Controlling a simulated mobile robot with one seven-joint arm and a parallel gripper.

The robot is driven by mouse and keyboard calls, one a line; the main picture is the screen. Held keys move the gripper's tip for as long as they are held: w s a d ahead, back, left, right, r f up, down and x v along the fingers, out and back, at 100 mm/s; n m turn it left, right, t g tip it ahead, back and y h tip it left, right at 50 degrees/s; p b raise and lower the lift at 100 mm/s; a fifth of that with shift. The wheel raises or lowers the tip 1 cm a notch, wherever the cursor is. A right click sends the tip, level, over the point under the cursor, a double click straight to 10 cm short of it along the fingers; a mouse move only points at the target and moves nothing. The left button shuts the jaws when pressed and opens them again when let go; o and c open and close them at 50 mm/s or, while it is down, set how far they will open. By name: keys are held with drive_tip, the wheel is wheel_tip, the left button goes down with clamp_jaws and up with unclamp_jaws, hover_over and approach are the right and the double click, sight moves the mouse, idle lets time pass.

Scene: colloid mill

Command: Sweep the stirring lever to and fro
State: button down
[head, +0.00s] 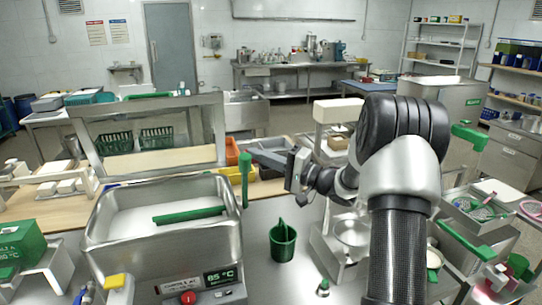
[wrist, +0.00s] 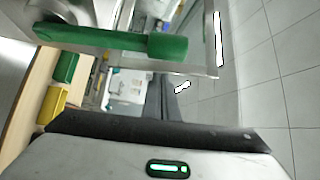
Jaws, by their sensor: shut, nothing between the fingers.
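The steel vat (head: 97,222) stands at the left front in the head view, with a pale filling. A green bar (head: 188,215) lies across it inside. A green upright handle with a thicker top (head: 245,178), which looks like the stirring lever, stands at the vat's right rim. In the wrist view a green bar with a thick end (wrist: 120,42) crosses the upper part. My gripper (head: 254,153) is shut and empty, its tips close to the handle's top; I cannot tell whether they touch. In the wrist view its dark fingers (wrist: 163,100) point away below the green end.
A temperature panel (head: 216,279) and a red knob (head: 188,297) are on the vat's front. A green cup (head: 283,243) stands on the bench to the right. Orange and yellow bins (head: 242,165) sit behind the handle. Open floor shows at the wrist view's right.

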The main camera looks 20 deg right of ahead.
sight(250, 165)
drive_tip(key=shift+s+a+f, duration=0.1)
drive_tip(key=shift+s+a, duration=0.1)
drive_tip(key=shift+s, duration=0.35)
drive_tip(key=shift+s+a, duration=0.2)
drive_tip(key=shift+s, duration=0.35)
drive_tip(key=shift+n+t+y, duration=0.4)
drive_tip(key=shift+n+y, duration=0.2)
drive_tip(key=shift+n, duration=0.1)
drive_tip(key=s, duration=0.2)
drive_tip(key=s+f+b, duration=0.1)
drive_tip(key=s, duration=0.1)
drive_tip(key=shift+f, duration=0.15)
drive_tip(key=shift+a, duration=0.1)
